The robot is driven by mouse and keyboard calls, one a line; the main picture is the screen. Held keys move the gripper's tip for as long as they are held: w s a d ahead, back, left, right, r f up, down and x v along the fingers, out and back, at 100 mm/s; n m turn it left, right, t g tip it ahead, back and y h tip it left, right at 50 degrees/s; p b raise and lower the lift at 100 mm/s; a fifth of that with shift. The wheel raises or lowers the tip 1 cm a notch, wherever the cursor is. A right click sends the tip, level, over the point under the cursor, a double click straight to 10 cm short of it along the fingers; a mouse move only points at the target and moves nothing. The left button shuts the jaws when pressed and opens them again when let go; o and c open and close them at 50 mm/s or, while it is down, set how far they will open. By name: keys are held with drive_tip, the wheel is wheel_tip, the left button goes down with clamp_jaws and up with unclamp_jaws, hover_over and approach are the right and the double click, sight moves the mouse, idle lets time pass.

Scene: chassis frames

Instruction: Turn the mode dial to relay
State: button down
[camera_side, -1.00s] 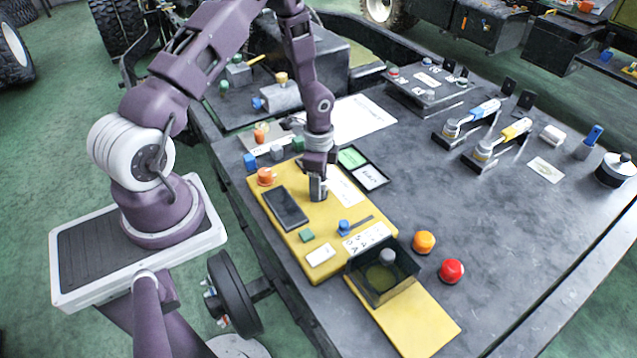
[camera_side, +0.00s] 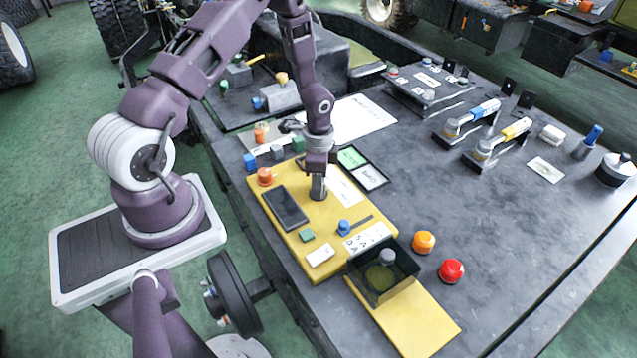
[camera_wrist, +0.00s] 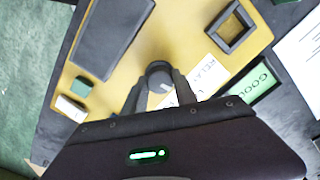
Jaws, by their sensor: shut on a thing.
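The mode dial (camera_wrist: 159,70) is a small round dark grey knob with a pale mark, on the yellow panel (camera_side: 262,199). My gripper (camera_side: 318,197) points straight down over the panel. In the wrist view my gripper (camera_wrist: 160,88) has a finger on either side of the dial and is shut on it. The fingers hide most of the dial in the side view. A white label reading RELAY (camera_wrist: 207,76) lies just right of the dial in the wrist view. I cannot tell exactly where the dial's mark points.
A black screen (camera_side: 285,208), an orange knob (camera_side: 265,176), a green button (camera_side: 307,235) and a white block (camera_side: 321,255) are near the dial. A black open box (camera_side: 356,285) stands at the panel's front end. Orange (camera_side: 424,242) and red (camera_side: 451,271) buttons stand right of it.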

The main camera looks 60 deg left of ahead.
drive_tip(key=n, duration=0.4)
drive_tip(key=shift+n, duration=1.7)
drive_tip(key=c, duration=1)
unclamp_jaws()
wheel_tip(320, 180, up, 7)
drive_tip(key=shift+r, duration=0.1)
